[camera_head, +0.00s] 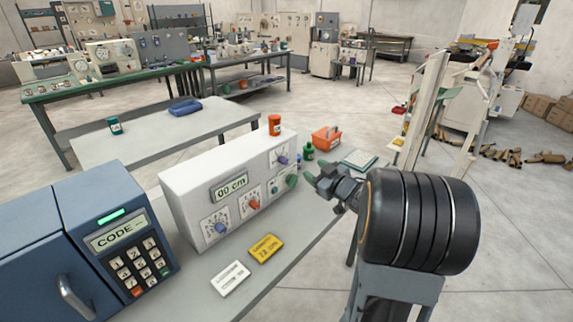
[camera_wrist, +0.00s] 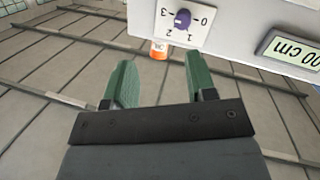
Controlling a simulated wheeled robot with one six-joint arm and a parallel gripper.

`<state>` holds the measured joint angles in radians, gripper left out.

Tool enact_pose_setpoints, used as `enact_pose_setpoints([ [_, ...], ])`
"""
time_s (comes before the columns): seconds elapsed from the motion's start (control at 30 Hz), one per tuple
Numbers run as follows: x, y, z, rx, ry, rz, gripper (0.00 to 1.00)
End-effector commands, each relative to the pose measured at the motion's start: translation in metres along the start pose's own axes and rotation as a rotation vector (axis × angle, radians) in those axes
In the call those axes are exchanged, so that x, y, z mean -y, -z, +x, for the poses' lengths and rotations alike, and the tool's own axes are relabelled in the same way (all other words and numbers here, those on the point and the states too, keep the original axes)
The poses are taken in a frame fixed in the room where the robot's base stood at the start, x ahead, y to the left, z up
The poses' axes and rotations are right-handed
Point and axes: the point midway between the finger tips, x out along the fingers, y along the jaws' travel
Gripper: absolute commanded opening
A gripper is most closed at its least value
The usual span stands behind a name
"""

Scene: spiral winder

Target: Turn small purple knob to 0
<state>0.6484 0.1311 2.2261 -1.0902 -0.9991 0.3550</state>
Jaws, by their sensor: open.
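The small purple knob (camera_head: 283,159) sits on a white dial plate at the upper right of the white control box's front (camera_head: 180,205). My gripper (camera_head: 318,179) is open and empty, in front of the box's right end and apart from the knob. Its green fingers (camera_wrist: 162,82) stand wide apart below the knob in the wrist view.
A blue keypad unit (camera_head: 130,245) stands left.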

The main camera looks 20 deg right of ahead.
Motion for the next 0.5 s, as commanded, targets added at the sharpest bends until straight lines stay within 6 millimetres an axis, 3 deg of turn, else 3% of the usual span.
enact_pose_setpoints([
  [0.3,0.005,-0.015,-0.017,-0.158,0.176,0.050,0.51],
  [0.5,0.011,-0.010,0.006,-0.172,0.194,0.054,0.51],
])
